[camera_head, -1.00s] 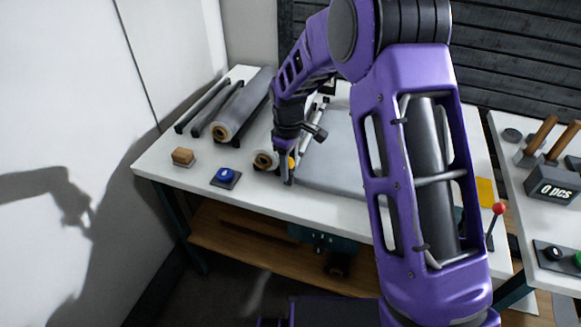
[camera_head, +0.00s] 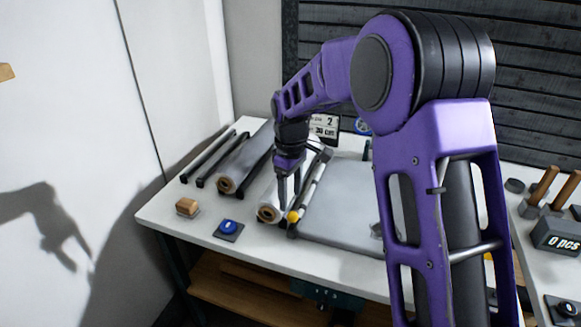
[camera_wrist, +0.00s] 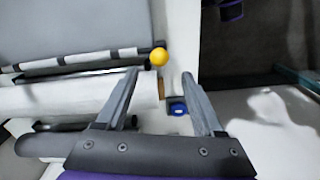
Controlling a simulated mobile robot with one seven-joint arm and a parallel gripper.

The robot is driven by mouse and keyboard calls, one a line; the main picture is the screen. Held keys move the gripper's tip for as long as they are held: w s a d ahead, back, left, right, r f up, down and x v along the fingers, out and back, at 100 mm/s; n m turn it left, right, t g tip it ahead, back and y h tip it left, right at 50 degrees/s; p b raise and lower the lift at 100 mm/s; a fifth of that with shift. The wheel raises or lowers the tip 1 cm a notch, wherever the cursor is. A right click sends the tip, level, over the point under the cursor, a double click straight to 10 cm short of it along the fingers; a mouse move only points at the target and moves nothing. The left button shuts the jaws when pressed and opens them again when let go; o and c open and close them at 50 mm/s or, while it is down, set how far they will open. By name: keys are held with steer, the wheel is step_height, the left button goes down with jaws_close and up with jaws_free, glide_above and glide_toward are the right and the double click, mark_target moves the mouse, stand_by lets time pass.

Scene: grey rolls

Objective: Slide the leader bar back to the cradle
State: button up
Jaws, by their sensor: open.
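The leader bar (camera_head: 311,189) is a slim black-and-white banded bar with a yellow ball (camera_head: 293,216) on its near end. It lies between the white roll (camera_head: 268,201) and the flat grey bed (camera_head: 345,200). It also shows in the wrist view (camera_wrist: 90,59), with the ball right of its end. My gripper (camera_head: 290,203) is open and points down by the near end of the white roll, left of the bar. In the wrist view my open fingers (camera_wrist: 160,74) have the ball just beyond their tips, between them. Which part is the cradle I cannot tell.
A grey roll (camera_head: 240,165) and dark bars (camera_head: 208,160) lie at the left. A wooden block (camera_head: 187,207) and a blue button (camera_head: 228,228) stand near the front edge. A sign (camera_head: 325,125) stands behind. A counter box (camera_head: 556,236) is on the right table.

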step_height(320, 180, up, 8)
steer(key=shift+p, duration=0.3)
